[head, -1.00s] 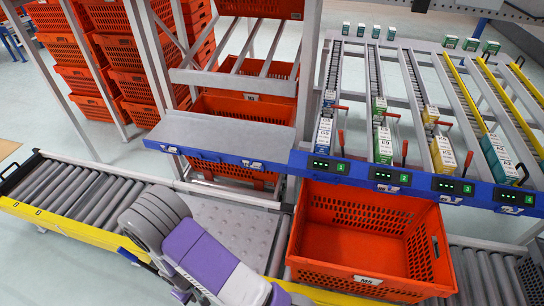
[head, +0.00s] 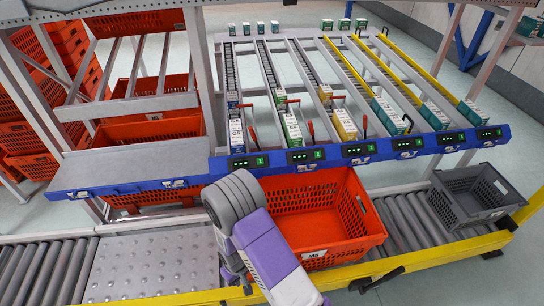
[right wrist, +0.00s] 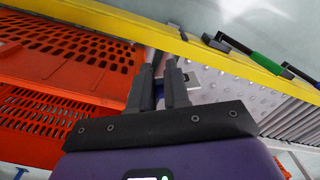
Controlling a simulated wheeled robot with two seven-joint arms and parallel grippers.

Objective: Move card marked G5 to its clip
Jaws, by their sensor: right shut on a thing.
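The fingers point toward the yellow rail, beside the orange tote. In the head view my purple and grey right arm stands in front of the tote's left end and hides the fingers. Small white cards in holders sit along the blue beam (head: 130,189), including one card (head: 410,155) toward the right. Their markings are too small to read. My left gripper is not in view.
An orange tote (head: 374,225) with a white label stands on the roller conveyor. A grey crate (head: 441,204) stands to its right, and a dimpled plate (head: 150,268) lies to its left. Sloped lanes with small boxes rise behind the beam. A yellow rail (head: 440,252) runs along the front.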

